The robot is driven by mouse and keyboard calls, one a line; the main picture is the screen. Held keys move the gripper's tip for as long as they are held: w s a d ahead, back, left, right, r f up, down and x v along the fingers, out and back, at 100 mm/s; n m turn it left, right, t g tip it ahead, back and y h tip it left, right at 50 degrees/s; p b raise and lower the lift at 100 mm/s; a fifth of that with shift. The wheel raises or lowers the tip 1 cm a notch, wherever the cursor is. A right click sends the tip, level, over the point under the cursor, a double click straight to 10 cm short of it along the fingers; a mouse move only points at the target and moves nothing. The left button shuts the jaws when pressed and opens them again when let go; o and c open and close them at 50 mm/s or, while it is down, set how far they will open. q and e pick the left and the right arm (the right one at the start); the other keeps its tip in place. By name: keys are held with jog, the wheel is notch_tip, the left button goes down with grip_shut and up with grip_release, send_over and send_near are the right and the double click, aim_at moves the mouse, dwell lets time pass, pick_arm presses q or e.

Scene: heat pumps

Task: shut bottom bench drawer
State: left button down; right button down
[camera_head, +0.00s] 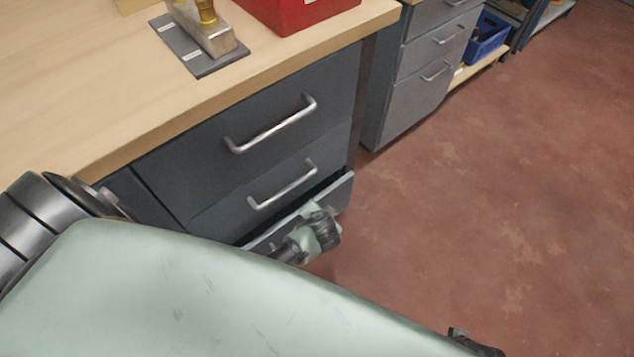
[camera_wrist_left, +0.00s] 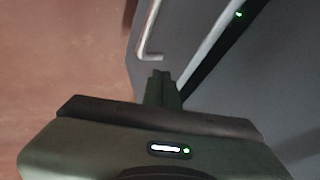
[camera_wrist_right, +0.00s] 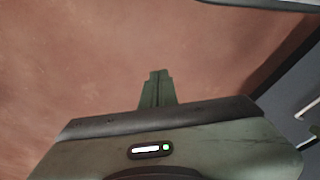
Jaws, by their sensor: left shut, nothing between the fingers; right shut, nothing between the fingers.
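The bottom bench drawer (camera_head: 345,194) is dark grey and stands partly open, with a dark gap behind its front. In the left wrist view its front with a bar handle (camera_wrist_left: 149,42) is on the left, and the gap runs diagonally behind its top edge. My left gripper (camera_wrist_left: 161,88) is shut and empty, close to the drawer front; I cannot tell whether it touches. In the head view it shows beside the drawer (camera_head: 322,232), partly hidden by my own body. My right gripper (camera_wrist_right: 157,87) is shut and empty above the floor.
Two closed drawers (camera_head: 285,105) with bar handles sit above it, under a wooden benchtop (camera_head: 100,95) carrying a red box (camera_head: 300,12) and a grey plate (camera_head: 190,55). Another drawer cabinet (camera_head: 415,85) and a blue crate (camera_head: 488,38) stand beyond. The red-brown floor (camera_head: 500,190) is clear at right.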

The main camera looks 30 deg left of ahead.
pick_arm(q)
jog(key=shift+w+a, duration=0.3)
jog(key=shift+a, duration=0.4)
pick_arm(e)
jog(key=shift+r, duration=0.15)
